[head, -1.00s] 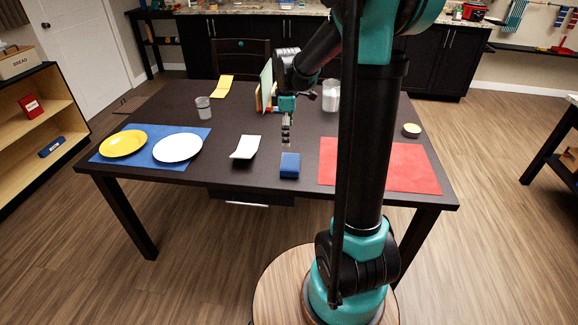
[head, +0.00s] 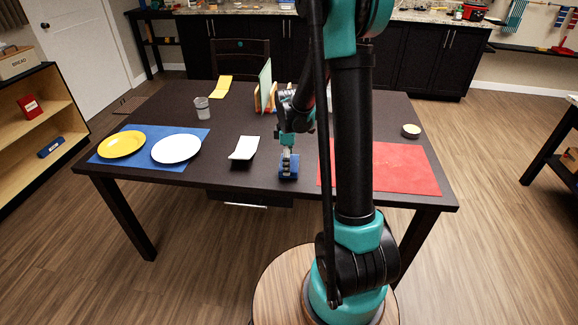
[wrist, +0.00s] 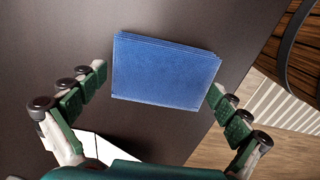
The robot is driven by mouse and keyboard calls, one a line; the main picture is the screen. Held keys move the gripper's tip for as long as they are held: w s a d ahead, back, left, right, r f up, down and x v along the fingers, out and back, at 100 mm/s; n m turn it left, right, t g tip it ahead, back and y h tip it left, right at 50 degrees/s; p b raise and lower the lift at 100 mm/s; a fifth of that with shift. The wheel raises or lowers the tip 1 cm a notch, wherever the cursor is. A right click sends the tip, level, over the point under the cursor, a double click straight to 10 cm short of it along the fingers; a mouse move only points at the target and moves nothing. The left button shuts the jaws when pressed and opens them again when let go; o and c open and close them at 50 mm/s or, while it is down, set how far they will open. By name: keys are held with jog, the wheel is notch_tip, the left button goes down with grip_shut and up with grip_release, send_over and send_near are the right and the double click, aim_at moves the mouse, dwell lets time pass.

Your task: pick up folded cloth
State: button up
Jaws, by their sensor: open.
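The folded cloth (wrist: 165,72) is a blue, layered rectangle lying on the dark table. In the wrist view it lies between and just ahead of my open fingers, and I see no finger closed on it. In the head view the cloth (head: 284,174) is near the table's front edge, partly hidden by my gripper (head: 288,168). My gripper (wrist: 158,82) is open and empty, pointing down over the cloth. I cannot tell its exact height above it.
A pale curved sheet (head: 244,149) lies left of the cloth. A red mat (head: 400,168) is on the right. A yellow plate (head: 122,144) and white plate (head: 176,148) rest on a blue mat (head: 135,162). An upright rack (head: 266,92) and a cup (head: 202,107) stand behind.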

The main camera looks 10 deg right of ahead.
jog(key=shift+f, duration=0.15)
jog(key=c, duration=0.8)
notch_tip(320, 180, up, 20)
jog(key=shift+r, duration=0.1)
dwell(0.4)
jog(key=o, duration=0.5)
jog(key=shift+c, duration=0.2)
jog(key=c, duration=0.3)
jog(key=shift+d, duration=0.1)
jog(key=shift+c, duration=0.2)
